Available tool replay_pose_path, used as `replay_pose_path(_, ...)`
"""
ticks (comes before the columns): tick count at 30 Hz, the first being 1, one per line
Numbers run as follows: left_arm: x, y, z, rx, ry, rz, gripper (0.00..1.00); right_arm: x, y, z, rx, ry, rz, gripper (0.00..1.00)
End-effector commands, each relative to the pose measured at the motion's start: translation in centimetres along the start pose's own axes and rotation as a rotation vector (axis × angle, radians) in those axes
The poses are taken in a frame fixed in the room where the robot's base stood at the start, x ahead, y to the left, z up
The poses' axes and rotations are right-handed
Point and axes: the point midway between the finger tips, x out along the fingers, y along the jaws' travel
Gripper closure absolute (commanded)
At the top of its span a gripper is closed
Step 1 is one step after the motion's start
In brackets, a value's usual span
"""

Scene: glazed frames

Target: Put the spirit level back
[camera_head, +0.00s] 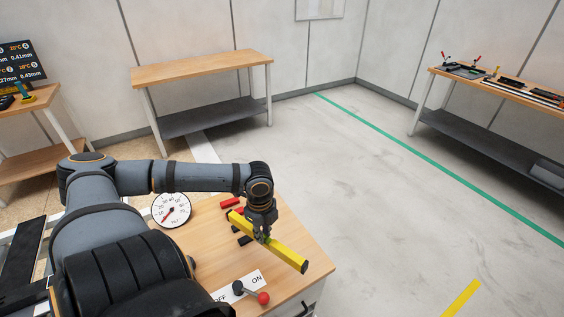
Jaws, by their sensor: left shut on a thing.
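The spirit level is a long yellow bar (289,255) with dark ends, slanting over the right part of the wooden bench top (305,240). My left gripper (264,237) points down and is shut on the spirit level near its middle. I cannot tell whether the level touches the bench top or hangs just above it. My gripper hides part of the bar. My right gripper does not show.
Red blocks (232,202) and dark pieces lie beside the level. A round gauge (171,210) and an ON/OFF lever with a red knob (263,298) are close by. An empty wooden table (200,68) stands behind; a tool bench (500,85) stands right. The floor between is clear.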

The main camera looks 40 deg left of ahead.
Motion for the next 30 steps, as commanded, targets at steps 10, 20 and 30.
replay_pose_path(10, 2.6, -5.5, 0.6, -0.005, 0.011, -0.006, 1.00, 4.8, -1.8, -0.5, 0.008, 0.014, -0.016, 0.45)
replay_pose_path(20, 7.6, -10.6, 1.5, -0.001, 0.004, 0.001, 1.00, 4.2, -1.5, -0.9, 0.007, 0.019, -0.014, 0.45)
replay_pose_path(30, 9.8, -11.7, 1.8, -0.001, 0.002, 0.005, 1.00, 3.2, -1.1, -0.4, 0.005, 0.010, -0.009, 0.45)
